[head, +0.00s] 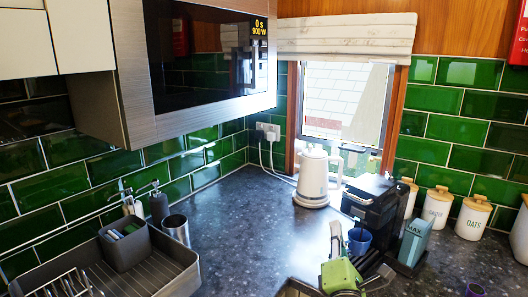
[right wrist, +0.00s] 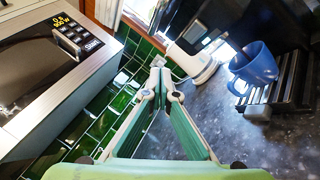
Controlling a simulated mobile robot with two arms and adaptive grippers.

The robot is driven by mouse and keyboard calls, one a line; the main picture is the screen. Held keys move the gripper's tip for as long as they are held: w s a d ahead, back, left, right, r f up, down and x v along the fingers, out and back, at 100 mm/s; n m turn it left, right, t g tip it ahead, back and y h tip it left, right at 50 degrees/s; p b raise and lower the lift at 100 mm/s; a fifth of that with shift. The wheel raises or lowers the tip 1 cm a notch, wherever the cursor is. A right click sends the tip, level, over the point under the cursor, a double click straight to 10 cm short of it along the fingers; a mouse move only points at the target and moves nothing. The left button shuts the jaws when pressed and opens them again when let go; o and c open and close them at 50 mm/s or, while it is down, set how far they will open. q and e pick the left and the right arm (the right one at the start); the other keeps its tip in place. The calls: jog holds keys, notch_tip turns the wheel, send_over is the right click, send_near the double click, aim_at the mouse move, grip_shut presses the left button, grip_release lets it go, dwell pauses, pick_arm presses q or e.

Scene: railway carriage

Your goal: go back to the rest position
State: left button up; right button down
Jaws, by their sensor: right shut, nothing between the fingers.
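My right gripper (head: 337,228) is in the lower middle of the head view, over the dark speckled worktop (head: 275,215), just left of the blue mug. In the right wrist view its two fingers (right wrist: 159,66) run together at the tips, shut with nothing between them. My left gripper shows in neither view.
A blue mug (head: 359,241) stands at the black coffee machine (head: 375,203); in the right wrist view the mug (right wrist: 254,64) is on its slatted tray. A white kettle (head: 313,178), microwave (head: 205,55), dish rack (head: 150,270) and canisters (head: 437,207) surround the worktop. Its middle is clear.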

dwell(0.3)
jog(key=s+d+f+m+g, duration=0.1)
jog(key=s+f+m, duration=0.1)
jog(key=f, duration=0.1)
jog(key=s+d+f+m+g+h, duration=0.1)
jog(key=d+f+m, duration=0.1)
jog(key=f+m, duration=0.1)
jog(key=s+d+f+m+g+h, duration=0.1)
jog(key=s+d+f+m+g, duration=0.1)
jog(key=f, duration=0.2)
jog(key=shift+s+m, duration=0.3)
jog(key=shift+s, duration=0.05)
jog(key=s+d+f+m+g, duration=0.2)
jog(key=s+f+m+g, duration=0.35)
jog(key=s+f, duration=0.35)
jog(key=s+a+f+m+g+y, duration=0.2)
jog(key=s+f+m+g, duration=0.25)
jog(key=s, duration=0.75)
jog(key=s+a+f+m+g+y, duration=0.25)
jog(key=s+f, duration=0.35)
jog(key=s, duration=0.5)
jog(key=s+f+g, duration=0.2)
jog(key=s+f, duration=0.1)
jog(key=f, duration=2.4)
jog(key=s+d+f, duration=0.3)
jog(key=s+f, duration=1.2)
jog(key=s, duration=0.2)
jog(key=shift+m+g, duration=0.35)
jog(key=shift+g, duration=0.1)
